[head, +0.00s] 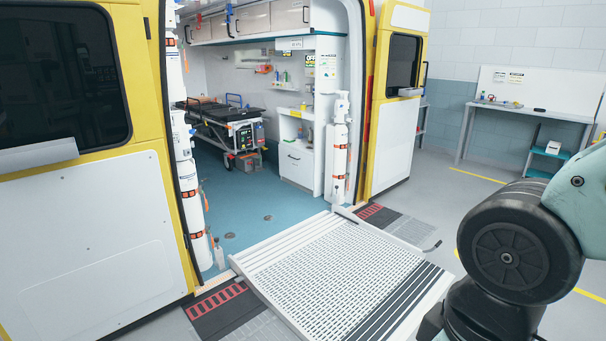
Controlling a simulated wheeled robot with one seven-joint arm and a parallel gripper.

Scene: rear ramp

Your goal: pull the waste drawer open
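A white cabinet (318,165) stands inside the vehicle, at the right side of the doorway. Its low front panel (297,170) has a small dark handle near the top and looks shut. It appears to be the waste drawer, but I cannot read any label on it. An open niche with small items sits above it. My arm's dark and pale links fill the lower right of the head view. My gripper is outside the picture.
A light ramp (335,270) slopes from the doorway to the floor. White cylinders (338,150) stand at the right door edge, more (188,170) at the left. A stretcher (222,122) stands inside at the left. The blue vehicle floor (262,205) between is mostly clear.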

